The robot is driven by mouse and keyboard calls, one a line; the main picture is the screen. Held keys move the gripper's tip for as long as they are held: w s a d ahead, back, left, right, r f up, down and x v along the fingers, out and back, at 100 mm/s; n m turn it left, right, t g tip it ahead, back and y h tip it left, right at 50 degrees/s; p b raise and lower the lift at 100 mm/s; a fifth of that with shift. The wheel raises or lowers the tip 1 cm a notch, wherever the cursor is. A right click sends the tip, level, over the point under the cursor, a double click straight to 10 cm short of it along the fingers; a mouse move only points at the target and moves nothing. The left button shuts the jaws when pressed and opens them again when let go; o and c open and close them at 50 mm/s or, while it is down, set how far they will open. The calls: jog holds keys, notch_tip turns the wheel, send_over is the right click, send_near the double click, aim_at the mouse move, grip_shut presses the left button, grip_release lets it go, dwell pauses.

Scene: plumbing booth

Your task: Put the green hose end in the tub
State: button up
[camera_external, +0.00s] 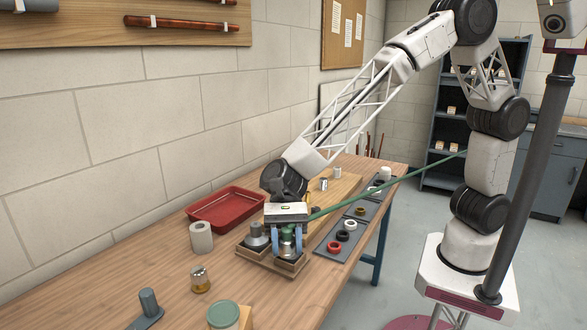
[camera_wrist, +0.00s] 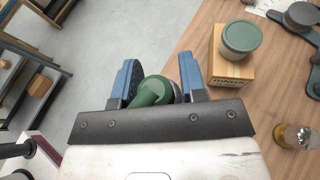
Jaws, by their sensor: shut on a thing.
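My gripper (camera_external: 287,244) points down over a wooden tray with compartments (camera_external: 265,262). Its blue fingers are shut on a green hose end (camera_wrist: 152,92), which shows between them in the wrist view (camera_wrist: 158,82). The fingers and palm hide part of it. A shallow red tub (camera_external: 226,210) stands behind and left of my gripper, near the wall; it looks empty.
Metal fittings (camera_external: 256,237) sit in the wooden tray beside my gripper. A white roll (camera_external: 201,238), an amber jar (camera_external: 200,280) and a green-lidded pot (camera_external: 224,316) stand to the left. Dark mats with rings (camera_external: 347,236) lie to the right.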

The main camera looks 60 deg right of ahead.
aim_at(222, 319)
jog(key=shift+n+g, duration=0.3)
jog(key=shift+n, duration=0.1)
jog(key=shift+s+a+r, duration=0.1)
jog(key=shift+s+a, duration=0.5)
jog(key=shift+s, duration=0.3)
jog(key=shift+s+a+r, duration=0.1)
jog(key=shift+s+a, duration=0.45)
jog(key=shift+s, duration=0.35)
jog(key=shift+w+a, duration=0.1)
jog(key=w+a, duration=0.2)
jog(key=a, duration=0.2)
jog(key=w+a+f, duration=0.1)
jog(key=w+a, duration=0.2)
jog(key=a, duration=0.2)
jog(key=w+a, duration=0.2)
jog(key=a, duration=0.2)
jog(key=shift+w+a+f, duration=0.3)
jog(key=shift+w+a, duration=0.05)
jog(key=shift+w, duration=0.05)
jog(key=shift+f+h, duration=0.3)
jog(key=shift+f, duration=1.45)
jog(key=shift+f, duration=0.1)
jog(key=o, duration=0.9)
jog(key=shift+o, duration=0.2)
